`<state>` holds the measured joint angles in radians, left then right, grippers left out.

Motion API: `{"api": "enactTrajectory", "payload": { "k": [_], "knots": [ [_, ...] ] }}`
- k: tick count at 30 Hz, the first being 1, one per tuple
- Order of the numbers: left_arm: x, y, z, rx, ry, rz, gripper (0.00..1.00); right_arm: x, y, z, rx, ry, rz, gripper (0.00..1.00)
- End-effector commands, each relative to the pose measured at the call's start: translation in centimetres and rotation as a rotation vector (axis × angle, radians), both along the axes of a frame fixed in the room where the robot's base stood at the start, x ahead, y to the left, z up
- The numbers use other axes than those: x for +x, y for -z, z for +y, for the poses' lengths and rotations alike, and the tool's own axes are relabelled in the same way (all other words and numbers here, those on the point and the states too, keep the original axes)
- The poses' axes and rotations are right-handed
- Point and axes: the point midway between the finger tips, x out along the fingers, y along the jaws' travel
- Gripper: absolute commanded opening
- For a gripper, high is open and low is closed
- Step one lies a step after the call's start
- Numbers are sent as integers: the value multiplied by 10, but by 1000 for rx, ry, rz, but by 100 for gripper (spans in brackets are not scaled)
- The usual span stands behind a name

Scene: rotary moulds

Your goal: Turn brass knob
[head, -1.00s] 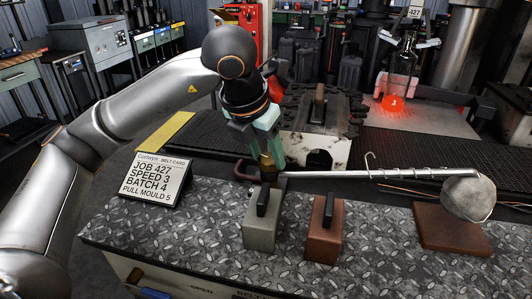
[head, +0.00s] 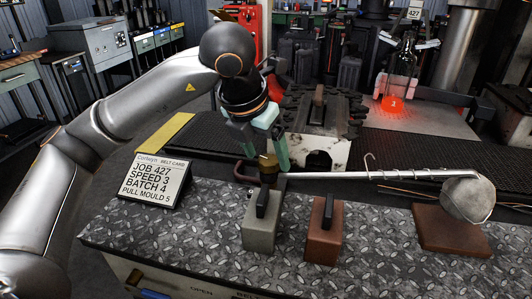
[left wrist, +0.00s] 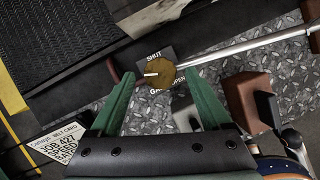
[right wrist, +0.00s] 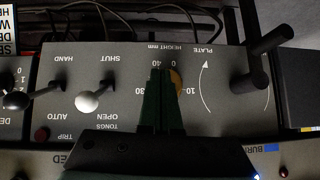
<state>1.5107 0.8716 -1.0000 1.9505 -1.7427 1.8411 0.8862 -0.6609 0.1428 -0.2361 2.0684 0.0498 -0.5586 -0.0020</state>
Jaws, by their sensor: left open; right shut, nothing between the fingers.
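A brass knob (head: 268,172) stands on a dark plate at the bench's back edge. In the left wrist view the knob (left wrist: 160,73) is round, with a white mark at its left; SHUT is printed above, OPEN to its right, and a lower label is partly hidden. My left gripper (head: 262,160) is open above the knob, one green finger on each side, with gaps visible in the wrist view. My right gripper (right wrist: 160,78) is shut and empty in front of a panel. Behind its fingertips, another brass knob (right wrist: 177,80) on the HEIGHT mm scale is mostly hidden.
A grey block (head: 260,228) and a brown block (head: 323,240), both with dark handles, stand just in front. A long-handled ladle (head: 380,174) lies to the right. A belt card (head: 155,180) stands left. Levers (right wrist: 95,100) flank the right gripper.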

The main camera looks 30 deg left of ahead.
Motion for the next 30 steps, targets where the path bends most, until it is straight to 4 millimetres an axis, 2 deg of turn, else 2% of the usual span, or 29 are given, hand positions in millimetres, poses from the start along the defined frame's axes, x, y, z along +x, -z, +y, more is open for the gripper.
{"api": "enactTrajectory", "payload": {
  "k": [15, 21, 30],
  "knots": [
    [-38, -97, 4, 0, 1, -6, 81, 1, -15, 2, -1, -7, 3, 0],
    [-45, -111, 4, 0, 0, -4, 81, 1, -18, 2, -2, -9, 5, 0],
    [-46, -111, 4, -1, 0, -2, 81, 1, -18, 3, -1, -10, 3, 0]
  ]
}}
